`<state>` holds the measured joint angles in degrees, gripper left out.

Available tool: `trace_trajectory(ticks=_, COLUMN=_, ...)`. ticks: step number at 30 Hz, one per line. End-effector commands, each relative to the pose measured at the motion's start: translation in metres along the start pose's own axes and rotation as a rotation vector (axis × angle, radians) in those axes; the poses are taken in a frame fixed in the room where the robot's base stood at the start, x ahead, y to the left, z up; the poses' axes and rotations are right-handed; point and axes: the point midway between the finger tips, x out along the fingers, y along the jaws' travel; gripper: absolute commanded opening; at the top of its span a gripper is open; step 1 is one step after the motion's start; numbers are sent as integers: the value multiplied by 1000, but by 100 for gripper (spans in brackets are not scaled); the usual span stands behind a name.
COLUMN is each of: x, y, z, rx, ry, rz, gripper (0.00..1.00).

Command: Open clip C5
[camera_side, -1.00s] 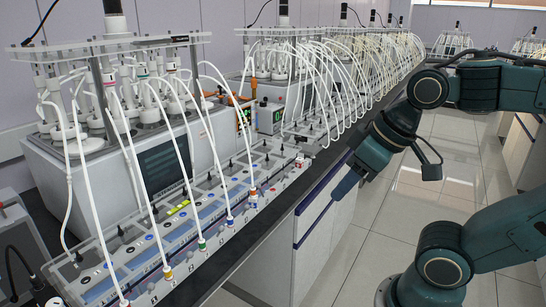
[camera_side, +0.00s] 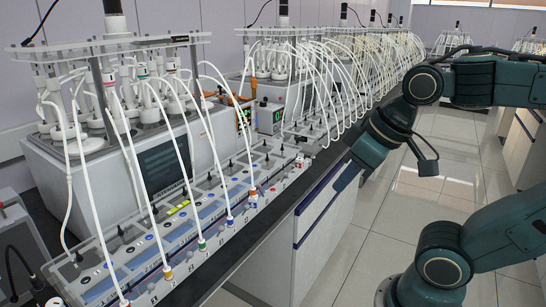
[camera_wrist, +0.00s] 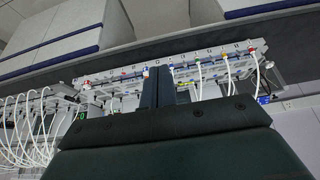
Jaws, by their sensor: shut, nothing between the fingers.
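A long grey tubing strip (camera_side: 215,236) runs along the front of the bench, with white tubes ending in coloured fittings: red, yellow, green (camera_side: 202,243), blue (camera_side: 230,221) and orange-white (camera_side: 253,197). A red-and-white piece (camera_side: 301,161) stands near its far end. Labels are too small to read, so I cannot tell which clip is C5. My gripper (camera_side: 345,184) hangs in front of the bench edge, right of the strip and apart from it. In the wrist view my gripper (camera_wrist: 158,70) is shut and empty, its fingers overlapping the strip (camera_wrist: 112,72) in the picture.
Reactor units with white tubes stand on the bench behind the strip; the nearest has a dark screen (camera_side: 163,168). Many arched tubes (camera_side: 335,85) crowd the far bench. White cabinets (camera_side: 325,230) are below the bench edge. The floor (camera_side: 440,200) on the right is open.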

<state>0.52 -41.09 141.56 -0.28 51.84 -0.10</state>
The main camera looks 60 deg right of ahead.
Motion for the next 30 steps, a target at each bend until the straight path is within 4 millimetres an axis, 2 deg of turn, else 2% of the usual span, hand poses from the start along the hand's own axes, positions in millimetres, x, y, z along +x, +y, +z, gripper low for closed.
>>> trace_trajectory(ticks=8, x=0, y=4, z=-36, rx=11, ry=-34, rz=4, gripper=0)
trace_trajectory(ticks=16, x=6, y=14, z=-82, rx=24, ry=-74, rz=7, gripper=0)
trace_trajectory(ticks=30, x=37, y=40, z=-158, rx=48, ry=-145, rz=8, gripper=0)
